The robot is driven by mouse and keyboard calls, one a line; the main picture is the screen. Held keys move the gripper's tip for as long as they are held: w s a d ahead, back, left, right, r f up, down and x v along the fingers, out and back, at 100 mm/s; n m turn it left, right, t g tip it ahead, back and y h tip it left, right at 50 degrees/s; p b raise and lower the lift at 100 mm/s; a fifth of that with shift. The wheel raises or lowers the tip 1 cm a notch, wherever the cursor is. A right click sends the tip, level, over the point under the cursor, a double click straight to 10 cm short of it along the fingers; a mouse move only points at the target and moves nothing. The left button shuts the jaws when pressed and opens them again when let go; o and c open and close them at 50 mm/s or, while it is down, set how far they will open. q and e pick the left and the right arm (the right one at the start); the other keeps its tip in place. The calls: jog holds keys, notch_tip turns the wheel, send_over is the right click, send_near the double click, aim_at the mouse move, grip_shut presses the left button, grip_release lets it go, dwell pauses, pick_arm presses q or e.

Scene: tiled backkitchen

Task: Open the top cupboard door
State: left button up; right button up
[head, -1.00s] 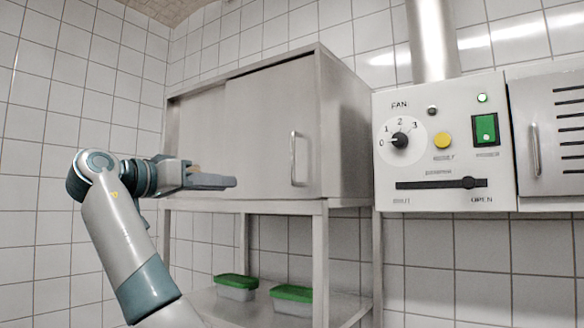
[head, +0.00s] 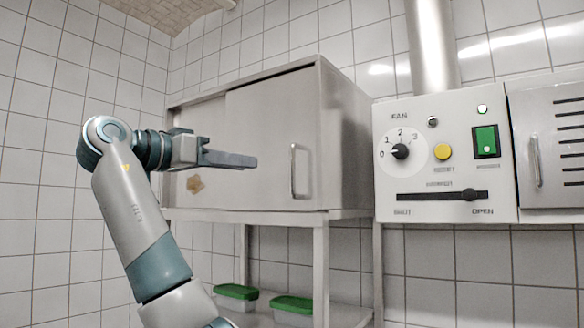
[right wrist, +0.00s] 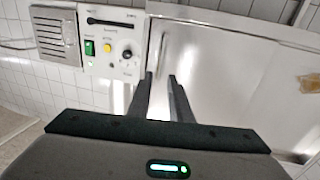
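The steel top cupboard has a front sliding door (head: 262,130) with a vertical bar handle (head: 293,170) near its right edge. The door covers the right part of the front, and a set-back panel (head: 195,125) shows at its left. The door looks shut. My right gripper (head: 252,161) points right in front of the door, left of the handle and apart from it. In the right wrist view its two fingers (right wrist: 160,78) are spread with nothing between them, and the handle (right wrist: 161,52) shows just beyond their tips. My left gripper is not in view.
A control panel (head: 445,205) with a fan dial, buttons and a slider is right of the cupboard, with a louvred unit (head: 556,130) beyond. Green-lidded tubs (head: 236,292) stand on the shelf below. A brown patch (head: 196,184) marks the set-back panel.

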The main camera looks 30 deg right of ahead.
aim_at(291, 169)
jog(key=w+d+p, duration=0.1)
jog(key=d+p, duration=0.1)
jog(key=d, duration=0.3)
jog(key=w+d+p, duration=0.1)
jog(key=d+p, duration=0.1)
jog(key=d, duration=0.3)
jog(key=w+d+p, duration=0.1)
jog(key=d+p, duration=0.1)
jog(key=d, duration=0.3)
jog(key=shift+p, duration=0.4)
grip_shut()
